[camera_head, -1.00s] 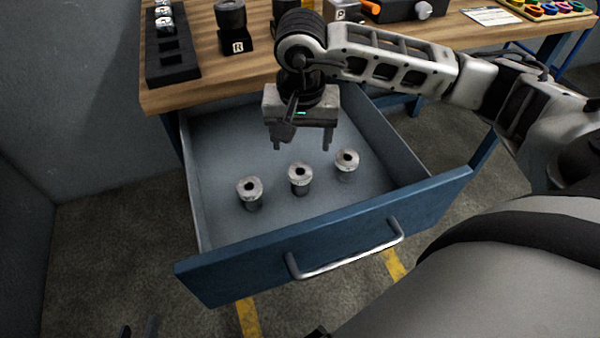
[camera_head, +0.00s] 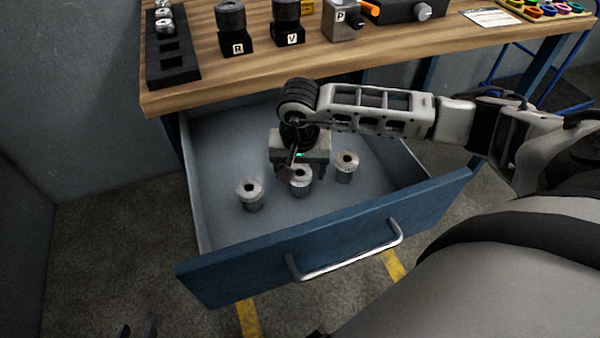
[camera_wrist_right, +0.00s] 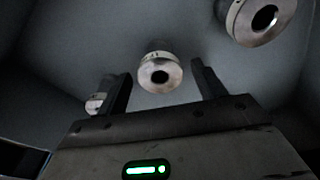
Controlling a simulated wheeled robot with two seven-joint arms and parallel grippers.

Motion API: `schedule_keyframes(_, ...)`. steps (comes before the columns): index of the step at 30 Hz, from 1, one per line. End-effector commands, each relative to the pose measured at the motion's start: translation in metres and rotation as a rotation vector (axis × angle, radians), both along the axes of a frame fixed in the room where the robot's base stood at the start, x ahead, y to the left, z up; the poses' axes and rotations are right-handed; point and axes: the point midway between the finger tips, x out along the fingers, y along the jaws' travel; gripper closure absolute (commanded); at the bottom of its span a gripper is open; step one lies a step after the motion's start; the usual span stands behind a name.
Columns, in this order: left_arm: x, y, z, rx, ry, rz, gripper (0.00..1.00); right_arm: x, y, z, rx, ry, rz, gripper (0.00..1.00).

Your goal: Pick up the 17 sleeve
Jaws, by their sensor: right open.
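Three grey metal sleeves with bored tops stand upright in the open drawer (camera_head: 222,150): a left one (camera_head: 250,195), a middle one (camera_head: 301,187) and a right one (camera_head: 346,168). My right gripper (camera_head: 303,171) is open and low over the middle sleeve, partly covering it. In the right wrist view the middle sleeve (camera_wrist_right: 159,72) shows between the open fingers, with small dark marking like 17, hard to read. The other sleeves (camera_wrist_right: 264,18) (camera_wrist_right: 96,103) lie outside the fingers. Only dark tips of my left gripper (camera_head: 139,329) show at the bottom edge.
The drawer's blue front (camera_head: 330,240) and handle (camera_head: 345,256) face me. The wooden bench top (camera_head: 200,90) overhangs the drawer's back. On it stand a black rack (camera_head: 172,62) and dark blocks marked R (camera_head: 237,45) and V (camera_head: 290,36). The drawer floor around the sleeves is clear.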

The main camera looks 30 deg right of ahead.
Motion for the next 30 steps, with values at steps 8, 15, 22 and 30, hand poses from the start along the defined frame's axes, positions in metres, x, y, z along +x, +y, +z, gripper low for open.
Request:
schedule_keyframes(8, 0.000, 0.000, 0.000, 0.000, -0.001, 0.000, 0.64, 0.000, 0.000, 0.001, 0.000, 0.000, 0.000, 0.84)
schedule_keyframes(15, 0.000, 0.000, 0.000, 0.000, 0.001, 0.000, 0.64, 0.001, 0.000, 0.002, 0.000, -0.004, -0.001, 0.93)
schedule_keyframes(22, -0.003, 0.000, -0.002, 0.000, 0.008, 0.000, 0.64, 0.002, -0.001, 0.026, 0.000, -0.009, 0.001, 0.93)
schedule_keyframes(30, -0.005, 0.000, -0.003, -0.001, 0.013, 0.000, 0.64, 0.002, -0.001, 0.079, -0.001, -0.008, -0.001, 0.93)
